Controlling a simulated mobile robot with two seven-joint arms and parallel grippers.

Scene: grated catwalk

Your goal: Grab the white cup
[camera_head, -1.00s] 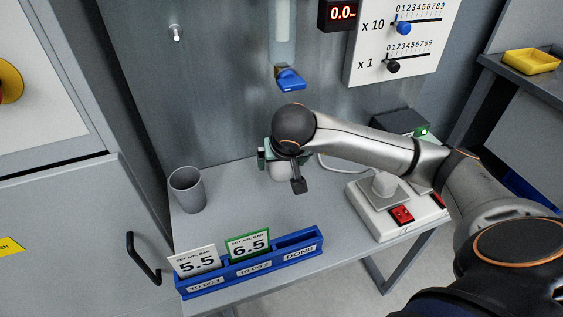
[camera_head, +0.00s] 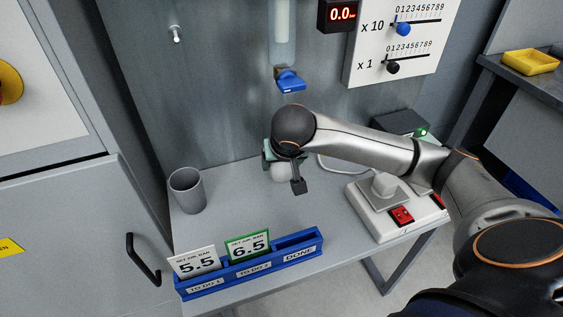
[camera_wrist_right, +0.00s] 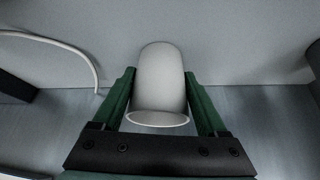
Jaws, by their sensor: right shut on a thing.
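The white cup (camera_wrist_right: 160,80) is between the two green fingers of my right gripper (camera_wrist_right: 160,95) in the right wrist view, with a finger against each side. Its rim faces the gripper's base. In the head view my right gripper (camera_head: 281,166) is over the grey table, and only a small part of the white cup (camera_head: 281,174) shows below it; the wrist hides the rest. I cannot tell whether the cup touches the table. My left gripper is not in view.
A grey cup (camera_head: 187,191) stands at the table's left. A blue card rack (camera_head: 250,268) with two cards is at the front edge. A white box with red switches (camera_head: 401,216) stands at the right. A blue-handled dispenser (camera_head: 289,80) hangs on the back wall.

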